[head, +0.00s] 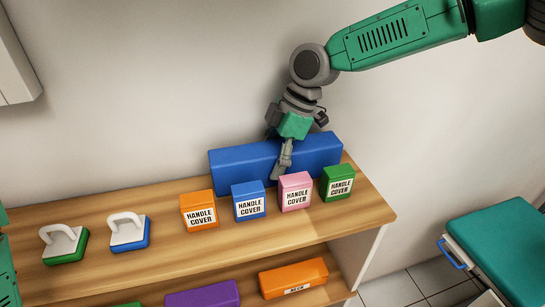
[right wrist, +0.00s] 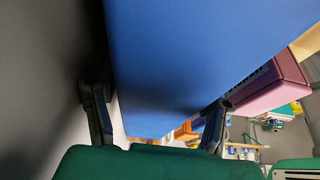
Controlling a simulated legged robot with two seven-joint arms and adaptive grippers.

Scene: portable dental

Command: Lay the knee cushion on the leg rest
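A long blue block-shaped cushion (head: 238,168), which I take as the knee cushion, stands at the back of the wooden top against the wall. My right gripper (head: 281,172) reaches down over its middle, one finger showing in front of it. In the right wrist view the blue cushion (right wrist: 185,60) lies between the spread fingers of my right gripper (right wrist: 152,98). A gap shows beside the left fingertip; contact at the right finger is unclear. A teal padded surface (head: 500,240) at the lower right may be the leg rest. My left gripper is out of view.
Two white-handled blocks (head: 128,231) sit further left. The wooden top (head: 180,262) is clear along its front. Tiled floor separates the shelf from the teal pad.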

